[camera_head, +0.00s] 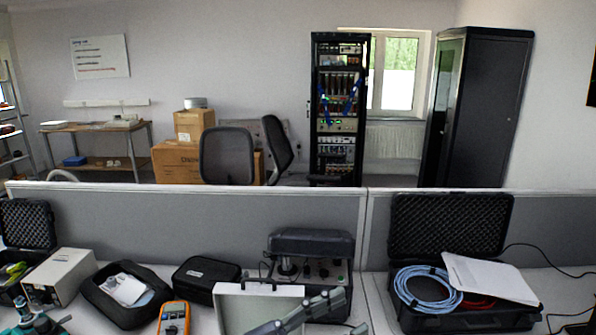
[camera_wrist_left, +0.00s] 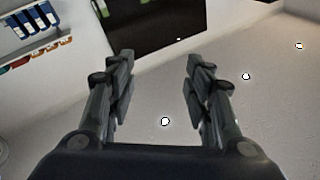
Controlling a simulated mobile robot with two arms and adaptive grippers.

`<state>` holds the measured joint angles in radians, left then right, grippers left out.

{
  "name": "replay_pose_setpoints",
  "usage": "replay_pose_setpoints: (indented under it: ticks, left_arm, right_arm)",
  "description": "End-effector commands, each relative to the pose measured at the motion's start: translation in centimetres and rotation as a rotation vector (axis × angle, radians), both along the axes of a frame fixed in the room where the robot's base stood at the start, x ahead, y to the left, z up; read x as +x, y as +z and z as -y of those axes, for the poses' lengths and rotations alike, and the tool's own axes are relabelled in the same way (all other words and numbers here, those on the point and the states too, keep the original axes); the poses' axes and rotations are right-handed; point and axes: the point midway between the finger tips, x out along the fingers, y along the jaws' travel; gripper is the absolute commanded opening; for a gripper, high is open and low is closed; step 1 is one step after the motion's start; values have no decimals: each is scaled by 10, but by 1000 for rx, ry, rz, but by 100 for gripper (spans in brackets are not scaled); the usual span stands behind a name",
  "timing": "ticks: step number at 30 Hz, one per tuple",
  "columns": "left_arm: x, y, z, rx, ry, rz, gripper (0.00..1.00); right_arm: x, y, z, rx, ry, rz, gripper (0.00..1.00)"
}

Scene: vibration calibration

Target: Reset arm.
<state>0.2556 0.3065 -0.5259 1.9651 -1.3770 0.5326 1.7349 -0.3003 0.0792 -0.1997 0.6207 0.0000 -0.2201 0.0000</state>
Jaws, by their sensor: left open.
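My left gripper (camera_wrist_left: 158,75) fills the lower middle of the left wrist view. Its two dark fingers stand wide apart, with nothing between them but pale surface and a dark panel behind. In the head view a grey jointed part (camera_head: 295,315), which looks like part of a gripper, slants up to the right at the bottom edge. It overlaps a white panel (camera_head: 258,300); I cannot tell whether it touches it. I see no clear sign of my right gripper.
A desk before a grey partition (camera_head: 200,212) is crowded. It holds a beige box (camera_head: 60,275), a black pouch (camera_head: 206,278), an orange meter (camera_head: 173,318), a dark instrument (camera_head: 310,245) and an open case (camera_head: 450,225) with blue cable (camera_head: 415,280).

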Motion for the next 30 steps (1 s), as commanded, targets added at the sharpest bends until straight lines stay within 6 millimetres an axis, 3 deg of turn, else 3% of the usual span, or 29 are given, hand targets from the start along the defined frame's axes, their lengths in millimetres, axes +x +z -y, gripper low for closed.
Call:
replay_pose_setpoints:
  ticks: [4,8,11,16,20,23,27,30]
  left_arm:
    - [24,27,-48,-194,260,1,47]
    - [45,25,-103,-289,519,-53,47]
    - [56,7,-147,-307,719,-135,47]
    - [56,-54,-216,-234,1023,-340,47]
    - [34,-115,-254,-95,1191,-545,47]
    - [4,-165,-274,56,1269,-719,47]
    - [-54,-227,-286,296,1282,-964,47]
    - [-97,-257,-286,456,1235,-1106,47]
  right_arm:
    - [0,0,0,0,0,0,0]
    - [0,0,0,0,0,0,0]
    - [0,0,0,0,0,0,0]
    - [0,0,0,0,0,0,0]
    - [0,0,0,0,0,0,0]
    - [0,0,0,0,1,0,0]
    - [0,0,0,0,0,0,0]
    - [0,0,0,0,0,-1,0]
